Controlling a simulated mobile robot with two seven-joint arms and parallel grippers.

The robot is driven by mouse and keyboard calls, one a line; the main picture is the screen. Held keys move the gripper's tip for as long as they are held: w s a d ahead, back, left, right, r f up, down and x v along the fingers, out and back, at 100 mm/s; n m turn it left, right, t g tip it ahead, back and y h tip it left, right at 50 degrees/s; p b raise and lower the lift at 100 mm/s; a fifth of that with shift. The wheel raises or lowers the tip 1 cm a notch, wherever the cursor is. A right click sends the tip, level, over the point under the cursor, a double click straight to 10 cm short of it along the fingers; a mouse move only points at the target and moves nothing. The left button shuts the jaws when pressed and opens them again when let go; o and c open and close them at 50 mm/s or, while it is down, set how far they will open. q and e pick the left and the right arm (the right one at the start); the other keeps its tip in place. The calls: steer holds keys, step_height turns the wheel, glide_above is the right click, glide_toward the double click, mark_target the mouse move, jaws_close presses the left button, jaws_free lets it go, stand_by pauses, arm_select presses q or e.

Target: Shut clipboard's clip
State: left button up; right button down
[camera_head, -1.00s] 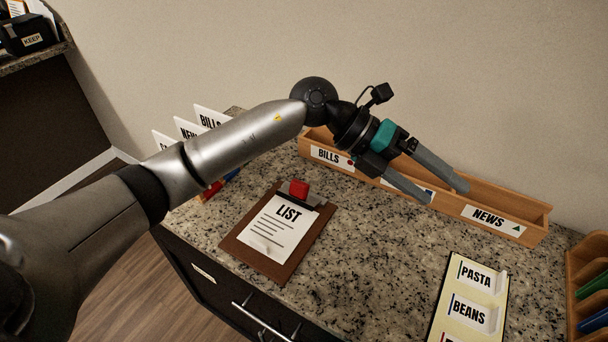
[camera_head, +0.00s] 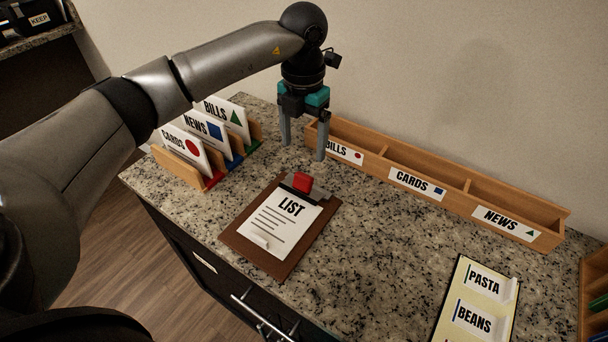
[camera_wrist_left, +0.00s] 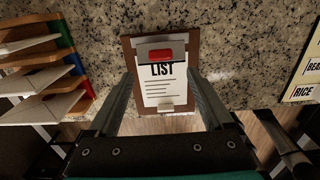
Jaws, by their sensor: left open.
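The brown clipboard (camera_head: 240,238) lies flat on the granite counter with a white LIST sheet (camera_head: 274,229) on it. Its grey metal clip (camera_head: 316,194) with a red tab (camera_head: 302,182) is at the board's far end; I cannot tell for sure how far the clip stands open. My left gripper (camera_head: 304,150) points down, open and empty, above the counter just beyond the clip, apart from it. In the left wrist view the clipboard (camera_wrist_left: 194,45) shows between the fingers, with the red tab (camera_wrist_left: 161,55) near its top.
A wooden card rack (camera_head: 178,168) with CARDS, NEWS and BILLS cards stands left of the clipboard. A long wooden tray (camera_head: 455,207) runs along the wall. A yellow PASTA and BEANS board (camera_head: 448,310) lies front right. Counter between the clipboard and that board is clear.

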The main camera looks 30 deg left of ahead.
mark_target(304, 175)
arm_select(q)
step_height(304, 175, down, 10)
steer(key=shift+r+b, duration=0.1)
steer(key=shift+b, duration=0.35)
steer(key=shift+c, duration=0.2)
